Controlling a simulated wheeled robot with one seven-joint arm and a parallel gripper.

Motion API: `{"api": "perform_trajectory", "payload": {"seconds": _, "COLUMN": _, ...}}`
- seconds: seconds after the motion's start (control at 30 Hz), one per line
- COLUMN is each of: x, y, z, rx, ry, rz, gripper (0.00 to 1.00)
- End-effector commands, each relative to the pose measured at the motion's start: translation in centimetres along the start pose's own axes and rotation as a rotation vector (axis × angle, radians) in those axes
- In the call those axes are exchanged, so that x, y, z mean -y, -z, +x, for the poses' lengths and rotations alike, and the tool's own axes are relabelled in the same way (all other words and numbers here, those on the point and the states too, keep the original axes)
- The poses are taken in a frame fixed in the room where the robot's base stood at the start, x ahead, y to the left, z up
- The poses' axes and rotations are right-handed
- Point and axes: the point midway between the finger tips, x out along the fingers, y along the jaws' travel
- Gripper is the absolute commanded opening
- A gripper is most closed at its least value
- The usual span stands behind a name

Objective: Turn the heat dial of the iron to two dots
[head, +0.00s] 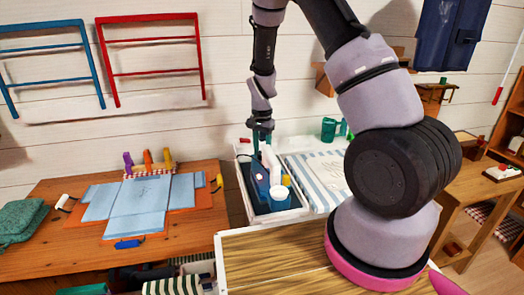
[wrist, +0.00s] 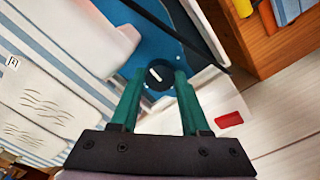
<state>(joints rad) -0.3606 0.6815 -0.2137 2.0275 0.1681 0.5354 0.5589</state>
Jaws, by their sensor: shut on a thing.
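The heat dial (wrist: 160,76) is a small dark disc with a short white mark, seen between my fingertips in the wrist view. My gripper (wrist: 156,78) is shut on it, with one green finger on each side. In the head view my gripper (head: 262,147) points down at the back of a white tray. The iron seems to be the blue and white thing below it, with a pale handle (head: 272,163); this pale part also shows in the wrist view (wrist: 90,35).
A wooden table (head: 190,232) with folded blue cloth stands left. A red block (wrist: 229,120) lies near my fingers.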

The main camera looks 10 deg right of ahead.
Motion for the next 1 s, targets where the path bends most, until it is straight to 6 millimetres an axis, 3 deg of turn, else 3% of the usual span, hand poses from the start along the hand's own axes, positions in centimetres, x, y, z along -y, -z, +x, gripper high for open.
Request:
{"api": "perform_trajectory", "payload": {"seconds": 0.27, "x": 0.0, "y": 0.1, "z": 0.0, "rx": -0.001, "ry": 0.001, "rz": 0.0, "gripper": 0.0}}
{"api": "perform_trajectory", "payload": {"seconds": 0.3, "x": 0.0, "y": 0.1, "z": 0.0, "rx": -0.001, "ry": 0.001, "rz": 0.0, "gripper": 0.5}}
{"api": "perform_trajectory", "payload": {"seconds": 0.37, "x": 0.0, "y": 0.1, "z": 0.0, "rx": -0.001, "ry": 0.001, "rz": 0.0, "gripper": 0.72}}
{"api": "perform_trajectory", "payload": {"seconds": 0.4, "x": 0.0, "y": 0.1, "z": 0.0, "rx": -0.001, "ry": 0.001, "rz": 0.0, "gripper": 0.76}}
{"api": "perform_trajectory", "payload": {"seconds": 0.77, "x": 0.0, "y": 0.0, "z": -0.5, "rx": -0.001, "ry": 0.001, "rz": -0.001, "gripper": 0.76}}
{"api": "perform_trajectory", "payload": {"seconds": 1.0, "x": 0.2, "y": 0.0, "z": -4.6, "rx": -0.003, "ry": 0.005, "rz": -0.002, "gripper": 0.76}}
